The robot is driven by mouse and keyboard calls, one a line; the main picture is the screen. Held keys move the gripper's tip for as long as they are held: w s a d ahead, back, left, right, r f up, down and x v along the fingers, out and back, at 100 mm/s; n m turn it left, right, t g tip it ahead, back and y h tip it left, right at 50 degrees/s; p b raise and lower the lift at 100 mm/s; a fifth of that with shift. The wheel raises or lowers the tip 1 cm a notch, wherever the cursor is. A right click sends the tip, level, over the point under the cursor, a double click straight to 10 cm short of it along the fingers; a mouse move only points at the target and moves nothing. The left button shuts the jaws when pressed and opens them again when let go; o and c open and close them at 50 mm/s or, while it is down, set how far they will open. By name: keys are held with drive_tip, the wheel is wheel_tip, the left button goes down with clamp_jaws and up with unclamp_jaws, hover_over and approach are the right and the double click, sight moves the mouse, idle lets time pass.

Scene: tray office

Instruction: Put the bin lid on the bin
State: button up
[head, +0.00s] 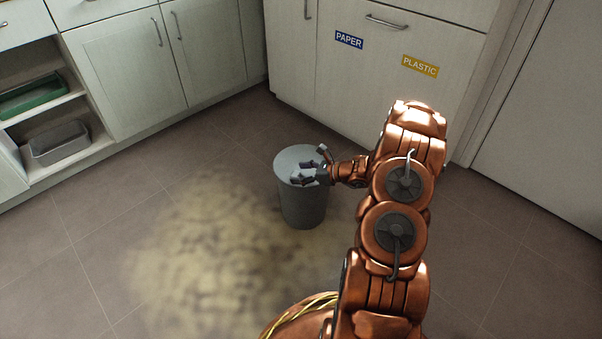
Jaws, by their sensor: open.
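The grey bin (302,208) stands upright on the floor in the middle of the head view. A lighter grey, flat round lid (290,158) lies over its top and looks about level. My gripper (309,167) is open at the right part of the lid, with its fingers over or beside the lid's upper side. I cannot tell whether the fingers touch the lid. The gripper and wrist hide the lid's right edge, so its seating there is not visible.
A yellowish stain (200,255) spreads over the floor left of the bin. Cabinets with PAPER (349,40) and PLASTIC (420,66) labels stand behind. Open shelves at left hold a green tray (32,97) and a grey tray (60,142). Floor around the bin is clear.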

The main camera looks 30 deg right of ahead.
drive_tip(key=v, duration=1.2)
idle(0.7)
drive_tip(key=s+a+r+n+g+y+p, duration=0.15)
drive_tip(key=a+r+n+g+p, duration=0.4)
drive_tip(key=a+r, duration=0.65)
drive_tip(key=s+a+r+n+g+y+p, duration=0.1)
drive_tip(key=a+r+n+g+y+p, duration=0.1)
drive_tip(key=a+r+n+p, duration=0.9)
drive_tip(key=s+a+r+n+g+h+p, duration=0.1)
drive_tip(key=s+a+r+g+p, duration=0.2)
drive_tip(key=s+r, duration=0.45)
drive_tip(key=s+a+r+n+g+h+p, duration=0.15)
drive_tip(key=s+a+r+p, duration=0.35)
drive_tip(key=r, duration=0.5)
drive_tip(key=s+d+r+n+h+p, duration=0.1)
drive_tip(key=s+r+n+h+p, duration=0.7)
drive_tip(key=s+r+p, duration=0.7)
wheel_tip(320, 180, up, 6)
drive_tip(key=s+n, duration=0.1)
drive_tip(key=s, duration=0.1)
drive_tip(key=shift+s+d+n+g+h+p, duration=0.3)
drive_tip(key=shift+s+n+g+p, duration=0.05)
drive_tip(key=shift+s+n+g, duration=0.05)
